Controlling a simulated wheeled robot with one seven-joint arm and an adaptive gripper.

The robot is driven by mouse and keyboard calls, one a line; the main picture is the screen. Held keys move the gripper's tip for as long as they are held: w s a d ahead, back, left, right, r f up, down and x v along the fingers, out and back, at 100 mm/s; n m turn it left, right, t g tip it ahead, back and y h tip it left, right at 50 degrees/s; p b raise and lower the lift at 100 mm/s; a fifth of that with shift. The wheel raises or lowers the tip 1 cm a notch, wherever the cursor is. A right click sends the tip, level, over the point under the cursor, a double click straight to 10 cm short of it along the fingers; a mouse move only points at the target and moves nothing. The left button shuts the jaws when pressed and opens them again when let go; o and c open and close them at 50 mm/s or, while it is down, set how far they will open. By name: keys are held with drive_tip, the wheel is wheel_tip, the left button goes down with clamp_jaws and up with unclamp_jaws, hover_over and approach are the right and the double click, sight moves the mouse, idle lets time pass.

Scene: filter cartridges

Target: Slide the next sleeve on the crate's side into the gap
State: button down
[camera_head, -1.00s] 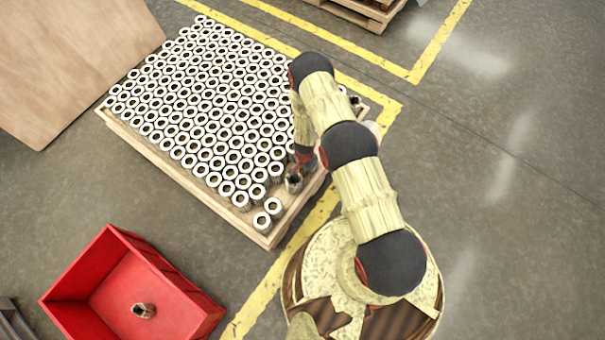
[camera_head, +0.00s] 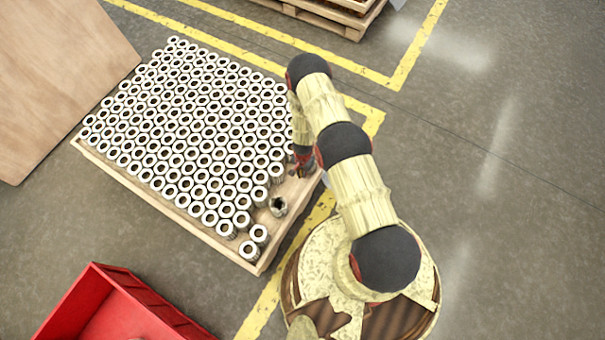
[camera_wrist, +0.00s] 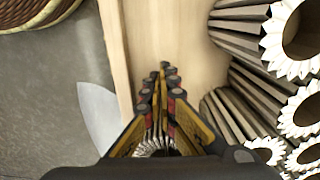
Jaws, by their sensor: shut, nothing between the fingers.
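Many upright pleated sleeves (camera_head: 190,130) with white ring ends stand packed on a wooden pallet (camera_head: 165,210). Sleeves at the near corner (camera_head: 249,251) stand toward the red crate (camera_head: 95,305), which is cut off by the lower edge. A pleated edge shows between the finger bases.
A leaning wooden board (camera_head: 55,75) stands at the upper left. Another wooden pallet (camera_head: 340,12) lies at the top. Yellow floor lines (camera_head: 365,120) border the pallet area. Grey floor at the right is open.

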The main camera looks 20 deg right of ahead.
drive_tip(key=shift+d, duration=0.1)
idle(0.3)
drive_tip(key=shift+r, duration=0.4)
wheel_tip(320, 180, up, 9)
drive_tip(key=p, duration=0.6)
drive_tip(key=shift+r, duration=0.1)
